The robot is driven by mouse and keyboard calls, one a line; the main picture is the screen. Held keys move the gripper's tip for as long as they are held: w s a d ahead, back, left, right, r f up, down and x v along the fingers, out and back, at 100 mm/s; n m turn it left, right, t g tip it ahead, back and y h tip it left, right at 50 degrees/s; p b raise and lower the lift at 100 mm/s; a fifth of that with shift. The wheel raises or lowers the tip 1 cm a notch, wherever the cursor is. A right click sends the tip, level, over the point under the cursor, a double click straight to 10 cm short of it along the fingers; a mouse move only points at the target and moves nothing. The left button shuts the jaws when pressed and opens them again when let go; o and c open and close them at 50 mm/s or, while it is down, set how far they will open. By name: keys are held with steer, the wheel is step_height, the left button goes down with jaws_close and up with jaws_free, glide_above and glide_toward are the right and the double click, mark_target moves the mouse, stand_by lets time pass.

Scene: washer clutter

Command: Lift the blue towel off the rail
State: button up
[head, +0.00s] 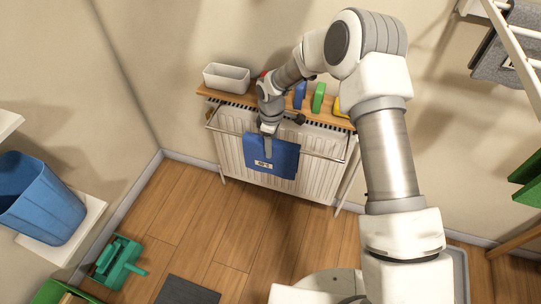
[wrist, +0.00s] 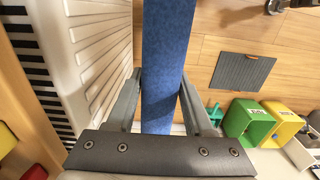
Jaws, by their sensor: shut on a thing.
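The blue towel (head: 284,158), with a small white label, hangs at the rail (head: 319,154) on the front of the white radiator (head: 231,151). My gripper (head: 267,151) is in front of the radiator, pointing down at the towel's upper left part. In the wrist view the towel (wrist: 166,55) is a long blue strip between the two fingers of my gripper (wrist: 160,88), which are shut on it. The gripper hides part of the towel and the rail behind it. I cannot tell whether the towel still touches the rail.
A wooden shelf (head: 243,99) above the radiator holds a white bin (head: 227,77), a blue item (head: 299,95) and a green item (head: 318,98). A blue bin (head: 42,203) stands at left.

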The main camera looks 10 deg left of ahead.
jaws_close()
step_height(320, 180, up, 18)
steer(key=p, duration=1.1)
steer(key=shift+f, duration=0.25)
